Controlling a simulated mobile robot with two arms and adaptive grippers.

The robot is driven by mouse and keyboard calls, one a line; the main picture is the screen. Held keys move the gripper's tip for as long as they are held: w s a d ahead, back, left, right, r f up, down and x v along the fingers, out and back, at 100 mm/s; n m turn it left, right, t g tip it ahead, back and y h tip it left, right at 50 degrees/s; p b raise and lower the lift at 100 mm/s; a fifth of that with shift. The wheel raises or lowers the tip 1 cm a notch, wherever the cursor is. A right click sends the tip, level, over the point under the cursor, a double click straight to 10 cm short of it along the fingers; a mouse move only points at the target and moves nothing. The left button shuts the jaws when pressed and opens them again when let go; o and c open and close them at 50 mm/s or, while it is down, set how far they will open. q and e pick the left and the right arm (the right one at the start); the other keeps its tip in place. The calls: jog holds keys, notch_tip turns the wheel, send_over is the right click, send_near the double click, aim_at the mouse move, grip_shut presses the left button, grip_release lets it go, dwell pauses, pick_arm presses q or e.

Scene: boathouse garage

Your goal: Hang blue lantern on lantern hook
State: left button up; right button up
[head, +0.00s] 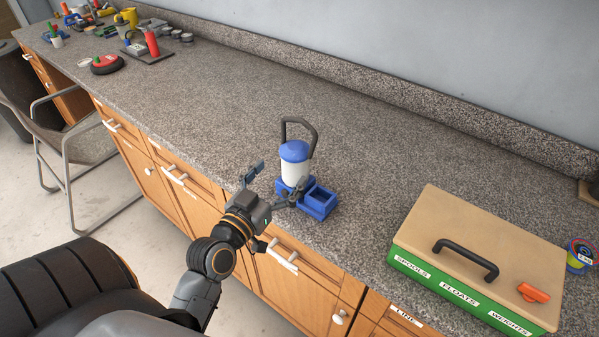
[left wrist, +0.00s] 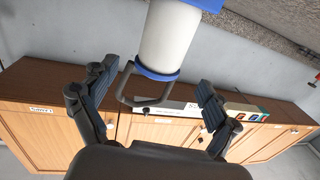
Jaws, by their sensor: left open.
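The blue lantern (head: 295,168) has a white body, a blue cap and a dark loop handle. It stands upright in a blue two-part holder (head: 322,204) near the counter's front edge. My left gripper (head: 276,183) is open at the front left of the lantern, with one finger by the holder. In the left wrist view the lantern (left wrist: 166,40) appears upside down, and its handle shows between the spread fingers of my left gripper (left wrist: 153,98). The gripper does not hold it. I cannot make out a lantern hook. My right gripper is out of view.
A green box with a tan lid (head: 477,255) and an orange latch stands at the right. A small blue tub (head: 579,258) is beyond it. Tools and tins crowd the counter's far left end. The speckled counter (head: 220,95) between is clear. A chair (head: 70,150) stands at the left.

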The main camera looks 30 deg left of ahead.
aim_at(288, 166)
pick_arm(q)
jog(key=shift+w+a, duration=0.1)
jog(key=shift+w, duration=1)
jog(key=w+p, duration=0.1)
jog(key=w, duration=0.1)
jog(key=w+p, duration=0.1)
jog(key=w, duration=0.1)
jog(key=shift+w+a+f, duration=0.1)
jog(key=shift+a+f, duration=0.05)
jog(key=shift+a, duration=0.05)
jog(key=shift+w+f, duration=0.15)
jog(key=shift+w, duration=0.35)
jog(key=shift+s, duration=0.1)
jog(key=shift+c, duration=1.2)
jog(key=c, duration=1.5)
grip_shut()
